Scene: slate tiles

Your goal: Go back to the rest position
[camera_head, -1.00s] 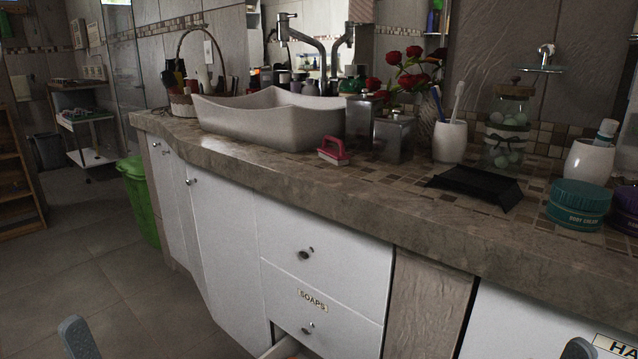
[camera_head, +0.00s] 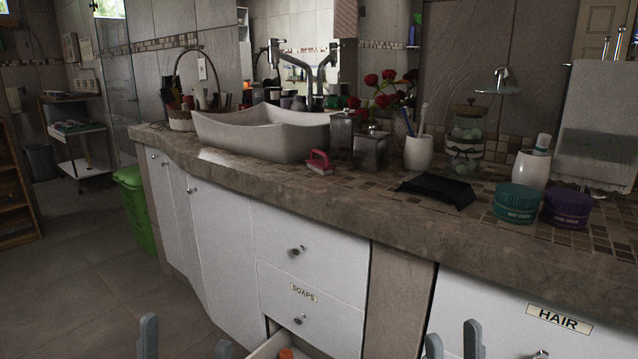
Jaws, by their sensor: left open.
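My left gripper (camera_head: 186,343) shows at the bottom edge, left of the soaps drawer. Its two grey fingertips stand apart with nothing between them. My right gripper (camera_head: 453,342) shows at the bottom edge in front of the white cabinet under the counter. Its two fingertips are also apart and empty. Both grippers are low in the view, clear of the countertop (camera_head: 330,205). The rest of both arms is out of view.
A drawer (camera_head: 268,347) below the SOAPS label stands partly open, with an orange item (camera_head: 286,353) inside. The counter holds a sink (camera_head: 262,133), a pink brush (camera_head: 319,161), a black tray (camera_head: 436,191) and jars. A green bin (camera_head: 136,208) stands left; floor there is clear.

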